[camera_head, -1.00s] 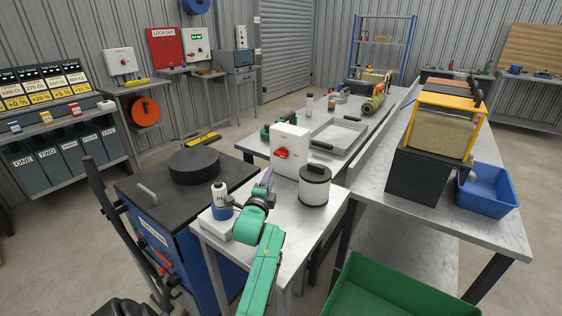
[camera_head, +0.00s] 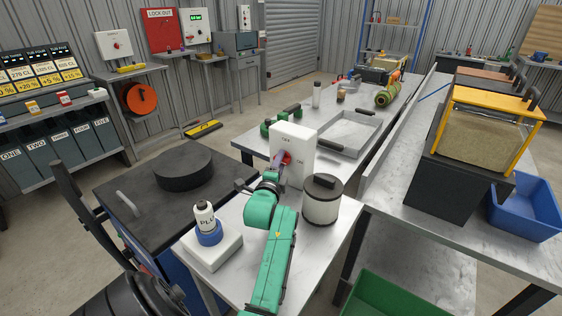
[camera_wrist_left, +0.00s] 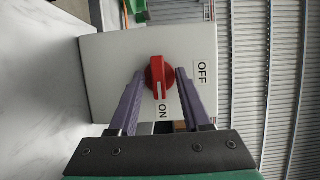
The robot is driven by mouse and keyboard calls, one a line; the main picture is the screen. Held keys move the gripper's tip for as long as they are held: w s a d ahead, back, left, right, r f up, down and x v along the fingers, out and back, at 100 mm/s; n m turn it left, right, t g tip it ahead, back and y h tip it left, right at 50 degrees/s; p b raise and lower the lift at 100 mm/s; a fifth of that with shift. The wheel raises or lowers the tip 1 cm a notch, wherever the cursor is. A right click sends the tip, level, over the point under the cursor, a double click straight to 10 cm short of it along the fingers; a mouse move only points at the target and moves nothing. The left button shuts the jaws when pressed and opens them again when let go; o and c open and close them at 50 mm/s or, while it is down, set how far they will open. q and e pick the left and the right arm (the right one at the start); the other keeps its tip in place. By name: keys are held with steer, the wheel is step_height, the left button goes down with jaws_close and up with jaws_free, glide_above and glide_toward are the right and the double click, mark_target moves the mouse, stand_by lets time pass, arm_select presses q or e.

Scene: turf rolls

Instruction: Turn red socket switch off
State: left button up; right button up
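The red socket switch (camera_head: 288,156) is a red rotary knob on the front of a white box (camera_head: 297,139) standing on the metal table. In the left wrist view the knob (camera_wrist_left: 158,78) has its white mark toward the ON label (camera_wrist_left: 163,112); the OFF label (camera_wrist_left: 202,73) is to the right. My left gripper (camera_head: 280,166) is at the box front. In the wrist view its two purple fingers (camera_wrist_left: 160,80) are apart, one on either side of the knob; I cannot tell whether they touch it. My right gripper is not in view.
A white canister with a black lid (camera_head: 322,202) stands close right of the box. A blue and white bottle (camera_head: 207,226) sits on a white block to the left. A shallow metal tray (camera_head: 376,127) lies behind the box. A green bin (camera_head: 385,298) is at the front.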

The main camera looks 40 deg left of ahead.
arm_select(q)
jaws_close()
steer(key=shift+a+r+n+g+h+p, duration=0.15)
steer(key=shift+n+g+h+p, duration=0.25)
steer(key=shift+n+h+p, duration=1.5)
steer(key=shift+a+r+n+g+h+p, duration=0.15)
steer(key=shift+n+g+h+p, duration=0.3)
steer(key=shift+n+p, duration=2.8)
steer(key=shift+a+r+n+g+h+p, duration=0.1)
steer(key=shift+r+n+g+h+p, duration=0.2)
steer(key=shift+n+h+p, duration=2.2)
steer(key=shift+f+m+y+p, duration=0.1)
steer(key=shift+m+y+p, duration=0.75)
steer(key=shift+y+p, duration=0.25)
steer(key=shift+o, duration=0.9)
jaws_free()
steer(key=shift+w, duration=0.1)
steer(key=shift+f, duration=0.2)
